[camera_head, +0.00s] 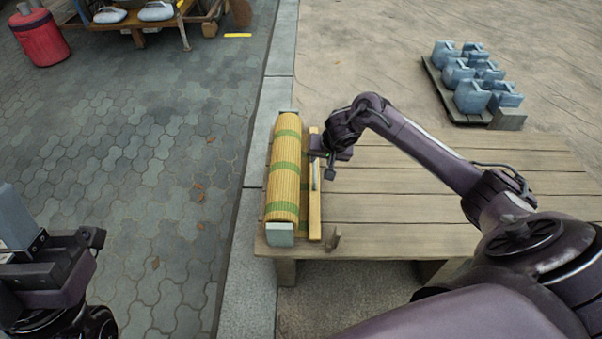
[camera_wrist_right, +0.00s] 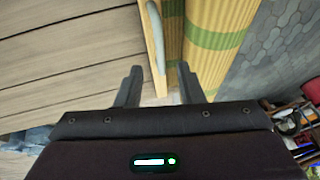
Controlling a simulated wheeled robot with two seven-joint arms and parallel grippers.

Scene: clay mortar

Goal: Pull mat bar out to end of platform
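The mat bar (camera_head: 314,215) is a narrow yellow wooden bar with a grey handle (camera_head: 315,176). It lies beside a rolled yellow mat with green bands (camera_head: 285,190), near the left end of the wooden platform (camera_head: 400,212). My right gripper (camera_head: 318,160) is over the bar near its handle. In the right wrist view my right gripper (camera_wrist_right: 159,78) has its fingers apart, with the bar's end and handle (camera_wrist_right: 154,35) showing between and beyond them. Contact cannot be told. My left gripper (camera_head: 18,230) is at the left edge, away from the platform, partly cut off.
A small wooden peg (camera_head: 334,239) stands near the platform's front edge. Paving (camera_head: 150,150) on the left is mostly clear.

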